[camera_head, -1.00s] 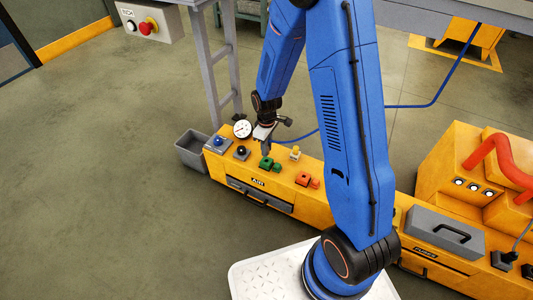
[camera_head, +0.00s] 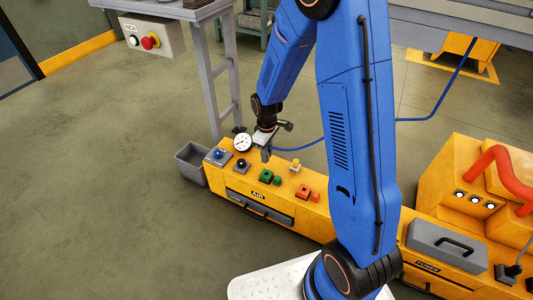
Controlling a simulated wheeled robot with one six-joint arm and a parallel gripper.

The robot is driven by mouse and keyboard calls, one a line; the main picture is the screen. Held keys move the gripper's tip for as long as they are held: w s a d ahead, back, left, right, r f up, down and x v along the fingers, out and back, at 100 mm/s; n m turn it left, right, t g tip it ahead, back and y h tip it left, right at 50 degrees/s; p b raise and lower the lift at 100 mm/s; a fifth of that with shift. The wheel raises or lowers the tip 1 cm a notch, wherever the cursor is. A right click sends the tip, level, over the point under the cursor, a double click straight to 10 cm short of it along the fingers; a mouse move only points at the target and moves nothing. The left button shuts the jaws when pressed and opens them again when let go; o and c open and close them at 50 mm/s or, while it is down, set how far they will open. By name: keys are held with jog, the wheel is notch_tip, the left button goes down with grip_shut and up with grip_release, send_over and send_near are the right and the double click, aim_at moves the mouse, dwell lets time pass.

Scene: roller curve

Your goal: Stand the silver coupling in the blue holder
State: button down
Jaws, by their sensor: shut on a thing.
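My gripper (camera_head: 266,154) is small in view, pointing down over the far side of the yellow bench marked AIR, just right of a white dial gauge. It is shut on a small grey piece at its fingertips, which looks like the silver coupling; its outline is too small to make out. A grey block with a blue top (camera_head: 218,155) sits at the bench's left end, left of the gripper. I cannot tell which is the blue holder.
On the yellow bench (camera_head: 325,222) are the dial gauge (camera_head: 242,143), green pieces (camera_head: 266,177), orange-red pieces (camera_head: 303,192) and a yellow-topped block (camera_head: 295,166). A grey bin (camera_head: 191,164) stands at its left end. A grey table leg rises behind. Floor at left is clear.

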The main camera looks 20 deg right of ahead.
jog(key=shift+f, duration=1.1)
